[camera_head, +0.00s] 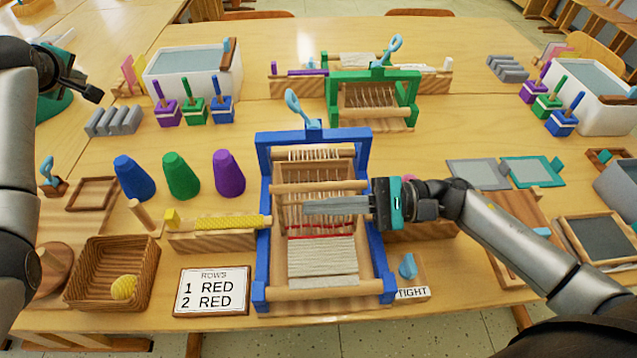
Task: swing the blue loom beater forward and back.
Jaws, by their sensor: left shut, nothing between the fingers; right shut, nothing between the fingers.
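The blue loom (374,235) stands upright at the middle front of the table. Its beater appears as a wooden bar (300,187) with many thin vertical bars, hung inside the blue frame. A light blue hook-shaped handle (297,104) rises from the top of the frame. Two red rows show in the weaving above a cream woven band (322,258). My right gripper (308,207) is shut and empty, its fingers pointing left across the beater's bars; whether they touch it I cannot tell. My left gripper (97,95) is shut and empty at the upper left, away from the loom.
A card (211,291) reads "ROWS 1 RED 2 RED". A basket (151,270) with a yellow ball stands at left. Blue, green and purple cones (229,173) stand left of the loom. A green loom (411,108) stands behind. A small "TIGHT" label (412,293) lies at the loom's right foot.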

